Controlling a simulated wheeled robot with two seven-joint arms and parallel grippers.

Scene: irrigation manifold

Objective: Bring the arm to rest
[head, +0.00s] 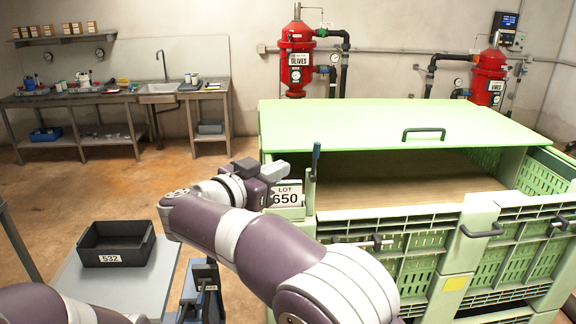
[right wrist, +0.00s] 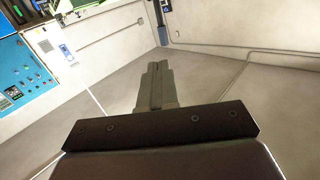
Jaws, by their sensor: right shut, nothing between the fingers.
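My right arm (head: 220,225) reaches up from the lower right of the head view and bends back toward the bin's front left corner. Its right gripper (head: 272,172) is just in front of that corner, by the LOT 650 card. In the right wrist view the gripper's fingers (right wrist: 156,85) are together, with nothing between them, and point toward bare wall and floor. A purple part of my body shows at the bottom left of the head view. My left gripper does not show.
A large green bin (head: 450,240) with a raised lid (head: 350,125) and the LOT card (head: 286,196) fills the right. A grey table (head: 75,280) with a black crate (head: 115,250) stands at the left. A sink bench (head: 100,100) and red filters (head: 297,60) are behind. Open floor lies between.

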